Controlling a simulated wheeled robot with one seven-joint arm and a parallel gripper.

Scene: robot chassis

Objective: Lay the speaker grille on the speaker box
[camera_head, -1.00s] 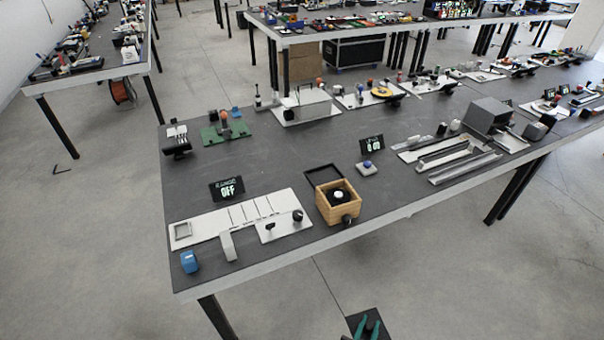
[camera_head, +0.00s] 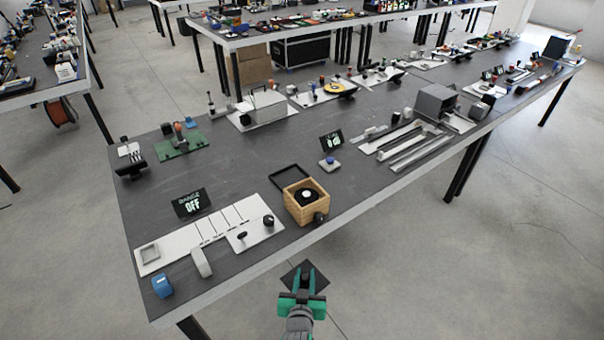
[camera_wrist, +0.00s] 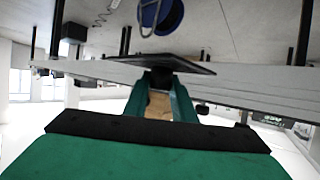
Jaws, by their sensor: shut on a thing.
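The speaker box (camera_head: 294,212) is a light wooden box near the table's front edge, with a round black speaker and a pale centre in its top. My gripper (camera_head: 304,275) is in front of the table edge, over the floor in the picture and apart from the box. It is shut on a thin, dark square panel, the speaker grille (camera_head: 320,279). In the wrist view the grille (camera_wrist: 120,69) shows nearly edge-on beyond the fingers (camera_wrist: 160,92). The fingers hide part of the grille in the head view.
A thin black square frame (camera_head: 273,178) is just behind the box. A dark knob (camera_head: 319,218) is at its front right. A white panel with a black knob (camera_head: 268,221) lies to the left; a blue button (camera_head: 330,161) stands behind right. The table's front edge (camera_head: 350,211) runs between gripper and box.

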